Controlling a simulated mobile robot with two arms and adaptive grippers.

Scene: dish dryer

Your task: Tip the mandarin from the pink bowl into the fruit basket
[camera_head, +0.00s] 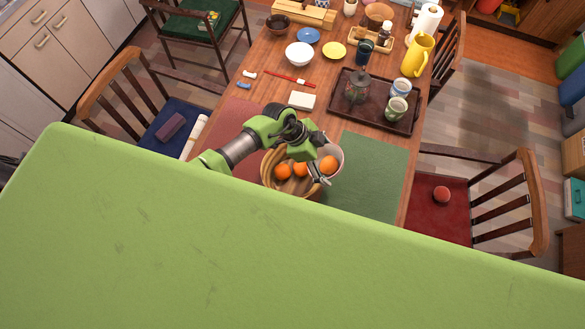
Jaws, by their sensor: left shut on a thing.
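My left gripper (321,170) comes in over the table and is shut on the pink bowl (339,153). The bowl is a pale pink, and part of it is hidden by the gripper. An orange mandarin (328,165) shows within the bowl's outline. The round, light wooden fruit basket (268,168) stands just left of and below the bowl in the picture, partly covered by my arm. Two mandarins (283,171) (300,169) show in the basket. The bowl overlaps the basket's right side; how far it is tilted is hard to tell. My right gripper is not in view.
A green placemat (368,175) lies clear to the right. A dark tray (345,105) with a glass jar and cups stands behind it. A white bowl (299,54), plates and a yellow pitcher (417,56) stand farther back. Chairs flank the table.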

